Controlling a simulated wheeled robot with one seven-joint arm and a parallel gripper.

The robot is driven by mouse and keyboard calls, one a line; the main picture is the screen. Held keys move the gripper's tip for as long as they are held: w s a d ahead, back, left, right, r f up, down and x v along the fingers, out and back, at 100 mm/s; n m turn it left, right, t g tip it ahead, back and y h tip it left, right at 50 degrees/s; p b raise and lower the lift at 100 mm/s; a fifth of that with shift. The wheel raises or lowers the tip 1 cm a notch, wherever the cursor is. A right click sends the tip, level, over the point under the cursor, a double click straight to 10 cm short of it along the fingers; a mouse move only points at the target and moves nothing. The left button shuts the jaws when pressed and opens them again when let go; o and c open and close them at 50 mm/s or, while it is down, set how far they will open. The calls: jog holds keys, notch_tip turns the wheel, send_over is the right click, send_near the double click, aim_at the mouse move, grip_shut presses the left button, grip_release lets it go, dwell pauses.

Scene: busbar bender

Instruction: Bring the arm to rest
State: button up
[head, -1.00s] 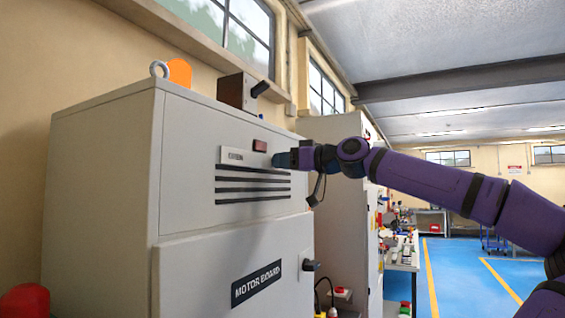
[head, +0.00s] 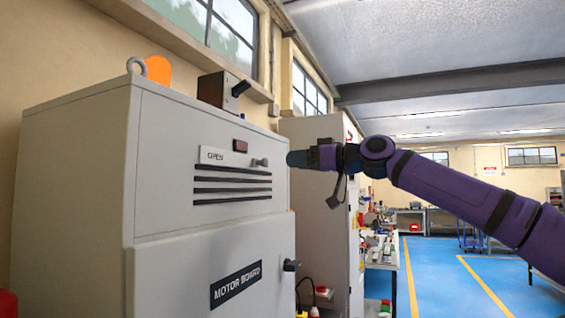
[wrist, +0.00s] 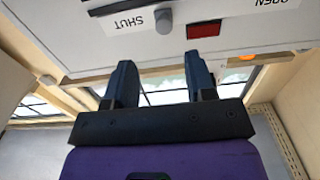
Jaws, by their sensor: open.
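My gripper (head: 297,159) is at the end of my purple arm, to the right of the grey motor board cabinet (head: 170,215). In the wrist view my gripper (wrist: 159,78) has its two dark fingers apart with nothing between them. A small grey knob (head: 260,162) on the cabinet's upper front stands clear of the fingertips. The knob also shows in the wrist view (wrist: 163,20), beyond the fingers, beside a SHUT label (wrist: 126,22). An OPEN label (head: 225,157) is left of the knob in the head view.
A red rectangle (head: 240,146) sits above the cabinet's dark slots. A dark box with a lever (head: 216,90) and an orange object (head: 158,69) are on top. A lower handle (head: 291,265) sticks out. Blue floor (head: 435,275) is open at right.

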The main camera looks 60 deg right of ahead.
jog(key=shift+s, duration=0.85)
